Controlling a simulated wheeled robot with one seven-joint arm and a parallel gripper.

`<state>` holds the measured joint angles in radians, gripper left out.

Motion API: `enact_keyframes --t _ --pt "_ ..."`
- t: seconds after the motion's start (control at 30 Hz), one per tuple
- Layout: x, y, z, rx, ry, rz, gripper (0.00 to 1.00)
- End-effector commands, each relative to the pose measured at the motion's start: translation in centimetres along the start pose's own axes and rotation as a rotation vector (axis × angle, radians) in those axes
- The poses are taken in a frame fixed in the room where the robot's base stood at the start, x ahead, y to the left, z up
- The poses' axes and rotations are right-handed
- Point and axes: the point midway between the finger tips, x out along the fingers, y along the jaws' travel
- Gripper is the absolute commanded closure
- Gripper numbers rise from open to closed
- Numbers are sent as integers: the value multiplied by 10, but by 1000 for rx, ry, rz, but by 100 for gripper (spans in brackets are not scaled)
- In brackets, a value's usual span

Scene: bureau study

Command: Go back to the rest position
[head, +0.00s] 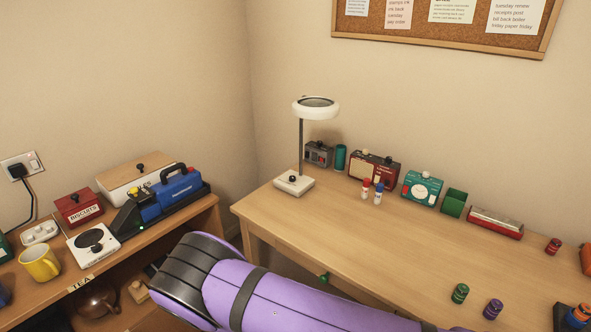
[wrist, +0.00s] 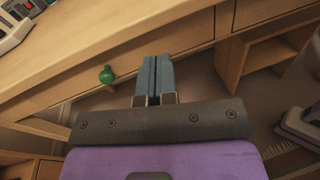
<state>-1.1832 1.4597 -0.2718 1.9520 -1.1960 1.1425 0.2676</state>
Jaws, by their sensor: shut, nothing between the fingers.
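My gripper (wrist: 155,77) is shut and empty in the wrist view. Its two fingers lie side by side in front of the desk's drawer fronts. A green drawer knob (wrist: 106,75) is just left of the fingers, apart from them. In the head view my purple arm crosses the bottom middle, and my gripper is not seen there. The desk (head: 400,249) stands to the right, with the green knob (head: 323,278) on its front beside my arm.
A lamp (head: 293,184), a red radio (head: 374,168), a teal device (head: 422,188) and several small stamps stand on the desk. At left, a low shelf (head: 190,219) holds a yellow mug (head: 40,264) and a blue-and-black device (head: 177,189). The desk's middle is clear.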

Motion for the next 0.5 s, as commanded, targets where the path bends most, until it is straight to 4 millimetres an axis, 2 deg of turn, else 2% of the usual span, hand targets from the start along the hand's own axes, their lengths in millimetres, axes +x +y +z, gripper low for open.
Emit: enact_keyframes --t 0.03,0.2,0.5 --pt "0 7 16 40 19 -52 100" --pt "5 21 62 152 74 -211 100" --pt "17 34 148 357 173 -477 100"
